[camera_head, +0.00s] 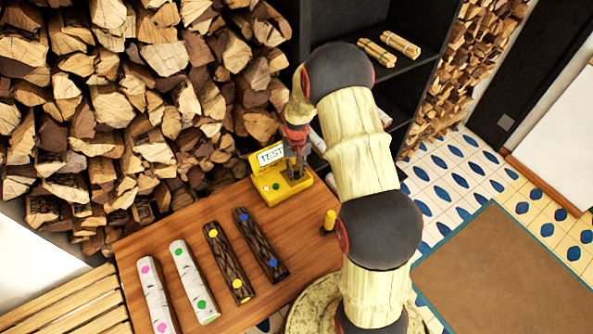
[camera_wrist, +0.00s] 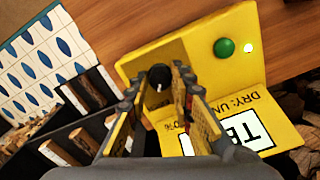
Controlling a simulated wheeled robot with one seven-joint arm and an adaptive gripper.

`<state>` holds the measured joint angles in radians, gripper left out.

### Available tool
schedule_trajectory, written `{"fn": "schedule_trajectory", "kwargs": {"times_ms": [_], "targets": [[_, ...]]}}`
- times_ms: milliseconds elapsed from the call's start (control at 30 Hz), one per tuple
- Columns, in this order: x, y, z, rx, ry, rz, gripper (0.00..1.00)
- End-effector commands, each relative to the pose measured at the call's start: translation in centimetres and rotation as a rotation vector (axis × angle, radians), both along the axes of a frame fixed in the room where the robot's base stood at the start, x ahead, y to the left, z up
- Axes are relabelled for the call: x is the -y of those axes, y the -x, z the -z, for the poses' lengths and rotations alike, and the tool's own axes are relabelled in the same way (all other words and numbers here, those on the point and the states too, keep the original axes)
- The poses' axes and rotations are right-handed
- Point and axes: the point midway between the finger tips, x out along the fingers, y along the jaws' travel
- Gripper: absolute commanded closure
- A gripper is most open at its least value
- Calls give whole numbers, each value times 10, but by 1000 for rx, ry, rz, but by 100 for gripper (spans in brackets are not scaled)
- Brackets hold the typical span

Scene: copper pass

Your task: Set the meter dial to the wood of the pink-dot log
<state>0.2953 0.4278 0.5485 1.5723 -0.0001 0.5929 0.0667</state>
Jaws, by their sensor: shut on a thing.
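The yellow meter (camera_head: 270,194) stands at the back of the wooden table, its panel reading "TEST". In the wrist view the meter (camera_wrist: 158,54) shows a black dial (camera_wrist: 159,72) with a pale pointer mark and a green button (camera_wrist: 224,47). My gripper (camera_head: 296,174) is over the meter; in the wrist view its fingers (camera_wrist: 163,86) are closed around the dial. Labels around the dial are mostly hidden by the fingers. The pink-dot log (camera_head: 153,292), with pale, dark-flecked bark, lies at the table's left.
Beside it lie a pale green-dot log (camera_head: 192,282), a dark yellow-dot log (camera_head: 228,263) and a dark blue-dot log (camera_head: 260,245). A small yellow peg-like thing (camera_head: 329,221) stands near the right edge. Stacked firewood (camera_head: 130,95) and a dark shelf (camera_head: 395,68) rise behind.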

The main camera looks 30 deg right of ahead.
Motion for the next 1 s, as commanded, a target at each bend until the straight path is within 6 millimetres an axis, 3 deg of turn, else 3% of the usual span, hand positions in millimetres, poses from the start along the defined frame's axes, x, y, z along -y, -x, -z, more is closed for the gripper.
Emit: {"fn": "schedule_trajectory", "kwargs": {"times_ms": [667,700,1000], "targets": [[0,0,0,1,-1,56,100],[0,0,0,1,-1,56,75],[0,0,0,0,0,56,58]]}}
